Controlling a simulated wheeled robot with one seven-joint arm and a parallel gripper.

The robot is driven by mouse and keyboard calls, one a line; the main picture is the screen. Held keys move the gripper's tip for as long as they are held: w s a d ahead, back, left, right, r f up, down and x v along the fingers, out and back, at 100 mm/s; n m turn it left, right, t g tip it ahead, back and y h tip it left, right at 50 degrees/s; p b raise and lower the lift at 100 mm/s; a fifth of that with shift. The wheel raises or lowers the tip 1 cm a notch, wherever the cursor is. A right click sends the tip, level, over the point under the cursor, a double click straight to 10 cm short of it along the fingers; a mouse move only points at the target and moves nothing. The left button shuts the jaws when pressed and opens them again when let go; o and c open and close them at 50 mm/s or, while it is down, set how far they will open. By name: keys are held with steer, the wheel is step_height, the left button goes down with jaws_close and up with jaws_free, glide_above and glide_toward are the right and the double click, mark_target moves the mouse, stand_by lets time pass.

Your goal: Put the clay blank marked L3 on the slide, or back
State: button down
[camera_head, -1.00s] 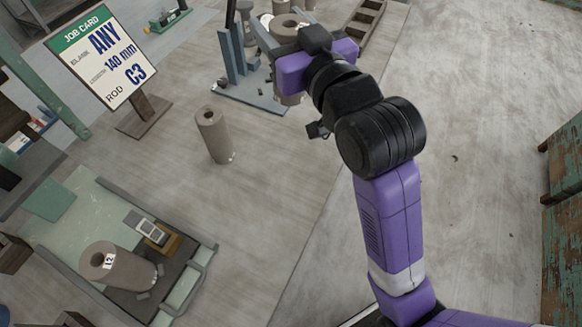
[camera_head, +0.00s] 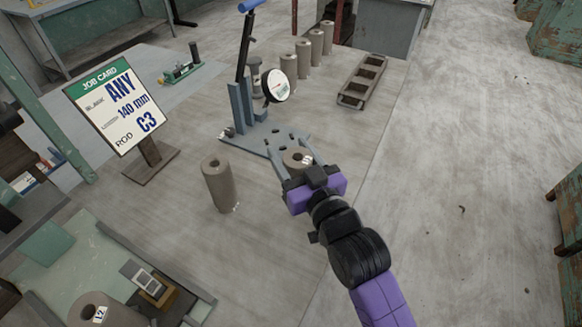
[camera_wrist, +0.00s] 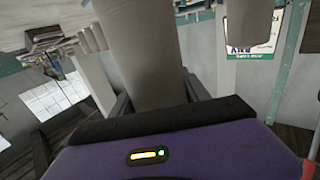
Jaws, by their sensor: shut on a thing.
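My gripper (camera_head: 296,168) is shut on a hollow clay blank (camera_head: 296,157), whose top end and a small pale label show between the fingers. The label is too small to read, so I cannot tell whether it says L3. In the wrist view the held blank (camera_wrist: 145,50) is a grey-brown cylinder between the fingers. The gripper is just in front of the blue-grey lever stand (camera_head: 240,110); I cannot tell whether the blank touches its base. Another blank (camera_head: 218,185) stands upright left of my gripper. The blank marked L2 (camera_head: 100,312) is at the bottom left. I cannot single out the slide.
A job card (camera_head: 115,105) stands at the left, reading ANY, 140 mm, C3. A low bed (camera_head: 60,255) lies at the lower left.

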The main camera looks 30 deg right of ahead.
steer(key=shift+f, duration=2.35)
steer(key=c, duration=0.5)
jaws_free()
steer(key=shift+s, duration=0.3)
steer(key=shift+s+a+r+b, duration=0.1)
steer(key=shift+s+b, duration=0.35)
steer(key=shift+s, duration=2.45)
steer(key=shift+s+a+r+b, duration=0.1)
steer(key=shift+s+b, duration=0.3)
steer(key=shift+s, duration=2.45)
